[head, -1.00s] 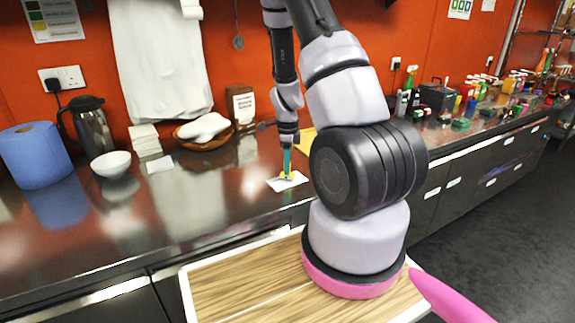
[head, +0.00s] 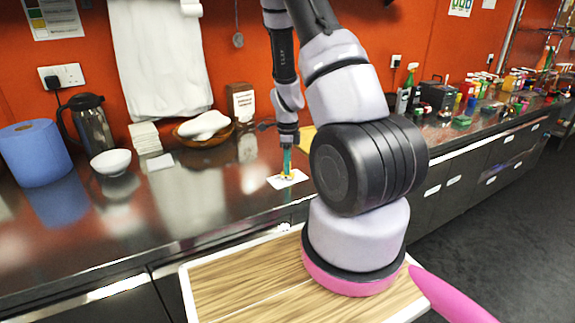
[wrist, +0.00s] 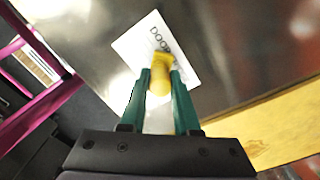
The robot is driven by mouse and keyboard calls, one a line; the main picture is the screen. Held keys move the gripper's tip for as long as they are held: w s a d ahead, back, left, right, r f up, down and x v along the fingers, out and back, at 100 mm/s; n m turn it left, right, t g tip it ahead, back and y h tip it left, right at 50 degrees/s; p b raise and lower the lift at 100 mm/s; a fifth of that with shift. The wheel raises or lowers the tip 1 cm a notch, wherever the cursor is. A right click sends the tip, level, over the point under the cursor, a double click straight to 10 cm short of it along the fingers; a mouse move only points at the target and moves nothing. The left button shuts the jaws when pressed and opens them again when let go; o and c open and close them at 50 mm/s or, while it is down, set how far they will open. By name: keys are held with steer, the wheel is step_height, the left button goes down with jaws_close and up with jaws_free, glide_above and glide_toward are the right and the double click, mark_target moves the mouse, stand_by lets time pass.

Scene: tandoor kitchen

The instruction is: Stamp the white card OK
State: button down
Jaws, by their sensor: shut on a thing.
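My gripper (wrist: 158,85) points down at the counter, with its green fingers shut on a yellow stamp (wrist: 157,72). In the head view my gripper (head: 287,165) is at the white card, with a little of the yellow stamp showing below the fingers. The white card (wrist: 190,42) lies flat on the dark counter and bears printed letters that start like "DOO". The stamp covers part of the card and its lettering. The card also shows in the head view (head: 298,179). I cannot tell whether the stamp touches the card. The stamp's face is hidden.
A yellow board (wrist: 275,125) lies near my gripper. Several bottles stand right. The counter's front left is clear.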

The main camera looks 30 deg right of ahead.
steer(key=shift+r, duration=0.1)
steer(key=shift+r, duration=3.4)
